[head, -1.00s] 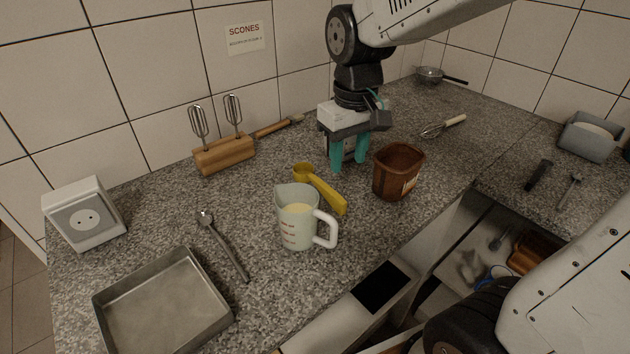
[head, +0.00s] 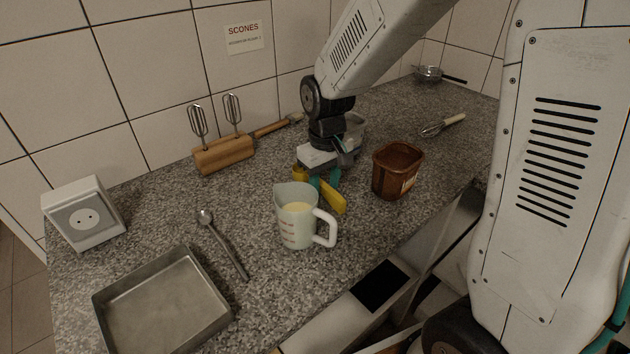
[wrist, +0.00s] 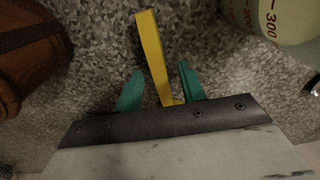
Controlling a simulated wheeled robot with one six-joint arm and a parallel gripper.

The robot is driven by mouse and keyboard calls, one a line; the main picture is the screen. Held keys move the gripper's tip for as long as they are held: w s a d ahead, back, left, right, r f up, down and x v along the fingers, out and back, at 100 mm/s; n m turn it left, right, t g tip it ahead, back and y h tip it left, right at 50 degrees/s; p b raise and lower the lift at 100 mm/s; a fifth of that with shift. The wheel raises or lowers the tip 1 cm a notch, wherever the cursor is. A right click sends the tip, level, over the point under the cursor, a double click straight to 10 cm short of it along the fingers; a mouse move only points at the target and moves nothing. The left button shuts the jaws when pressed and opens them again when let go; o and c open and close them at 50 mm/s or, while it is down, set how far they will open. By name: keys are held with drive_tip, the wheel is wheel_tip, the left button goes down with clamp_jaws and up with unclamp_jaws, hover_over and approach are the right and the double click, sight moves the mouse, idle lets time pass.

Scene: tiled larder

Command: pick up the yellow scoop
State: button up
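The yellow scoop (head: 333,199) lies on the speckled counter behind the measuring jug, its bowl end partly hidden by my gripper in the head view. In the wrist view its handle (wrist: 152,55) runs up between the fingers, and its bowl is hidden by the gripper body. My gripper (head: 324,186) points down over the scoop. In the wrist view its two green fingertips (wrist: 158,88) are apart, one on each side of the handle, with a gap on both sides. I cannot tell how high the fingertips are above the counter.
The measuring jug (head: 296,230), with pale contents, stands just in front of the scoop. A brown tub (head: 396,172) stands to the right. A metal spoon (head: 228,248) and a baking tin (head: 165,310) lie to the left. A wooden block with beaters (head: 224,155) is at the back.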

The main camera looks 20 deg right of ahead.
sight(325, 185)
clamp_jaws()
wheel_tip(325, 185, up, 10)
idle(0.6)
